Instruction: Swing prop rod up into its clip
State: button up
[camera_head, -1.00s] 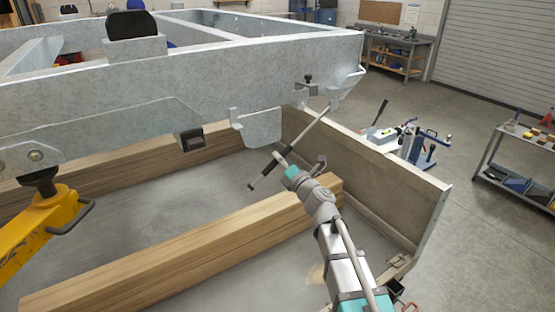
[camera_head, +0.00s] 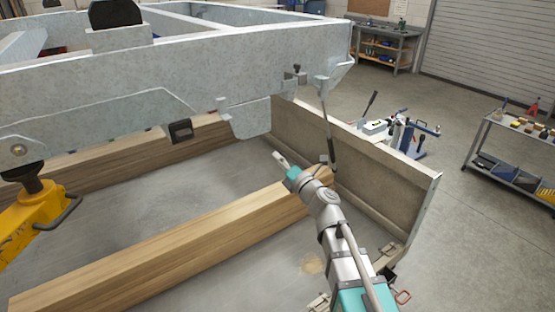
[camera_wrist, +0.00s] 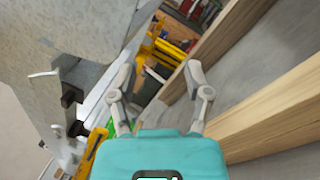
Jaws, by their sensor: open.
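The prop rod (camera_head: 327,118) is a thin grey rod with a dark lower part. It hangs nearly upright from a bracket (camera_head: 321,82) under the right end of the galvanized trailer frame (camera_head: 200,62). My gripper (camera_head: 303,162) is open and empty below the frame, with its fingers spread. The rod's lower end is just right of my right finger in the head view; I cannot tell if they touch. My open gripper also shows in the wrist view (camera_wrist: 157,82), with no rod between its fingers. A small tab (camera_head: 222,104) on the frame's lower edge may be the clip.
A wooden beam (camera_head: 170,240) lies below and left of my arm. An upright panel (camera_head: 370,175) stands right of my gripper. A yellow jack (camera_head: 35,220) supports the frame at left. A tool cart (camera_head: 510,160) stands farther right.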

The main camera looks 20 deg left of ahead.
jog(key=b+v, duration=0.1)
jog(key=v, duration=0.8)
jog(key=shift+b, duration=0.35)
dwell(0.7)
dwell(0.5)
